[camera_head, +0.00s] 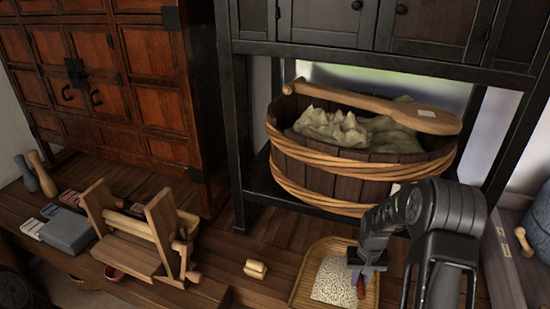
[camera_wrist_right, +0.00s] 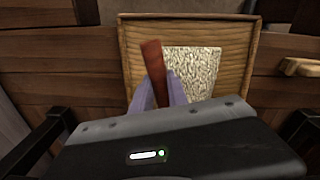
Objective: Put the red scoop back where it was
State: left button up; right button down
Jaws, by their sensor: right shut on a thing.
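My right gripper (camera_head: 362,280) comes in from the right, low over the wooden tray (camera_head: 301,290), and is shut on the red scoop (camera_head: 361,288). In the right wrist view, the red scoop (camera_wrist_right: 153,68) is a long red-brown piece between the pale fingers (camera_wrist_right: 168,90), in front of the tray (camera_wrist_right: 133,60). A speckled pale patch (camera_wrist_right: 192,72) lies in the tray, to the right of the scoop. The scoop's lower end is hidden, and I cannot tell whether it touches the tray. My left gripper is not in view.
A large wooden tub (camera_head: 322,176) with a paddle (camera_head: 380,108) across it stands behind the tray. A wooden device (camera_head: 150,240), a grey block (camera_head: 68,232) and a small yellowish block (camera_head: 256,269) are to the left. The floorboards (camera_head: 225,262) between are mostly clear.

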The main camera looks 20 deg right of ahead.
aim_at(360, 287)
jog(key=shift+s+a, duration=0.15)
jog(key=shift+s, duration=0.35)
jog(key=shift+s+a+r+p, duration=0.2)
jog(key=shift+s+a+r, duration=0.1)
jog(key=shift+r, duration=0.2)
jog(key=shift+s+a+r+p, duration=0.15)
jog(key=shift+s+r, duration=0.15)
jog(key=shift+r, duration=0.15)
jog(key=w+a+r+n+p, duration=0.1)
jog(key=w+a+r+p, duration=0.1)
jog(key=a+r, duration=0.5)
jog(key=w+a+r+n+p, duration=0.2)
jog(key=a+r+p, duration=0.3)
jog(key=r, duration=0.7)
jog(key=w+a+r+n+p, duration=0.1)
jog(key=w+a+r+p, duration=0.2)
jog(key=a+r, duration=0.6)
jog(key=shift+w+r+n+p, duration=0.2)
jog(key=shift+w+n+p, duration=0.1)
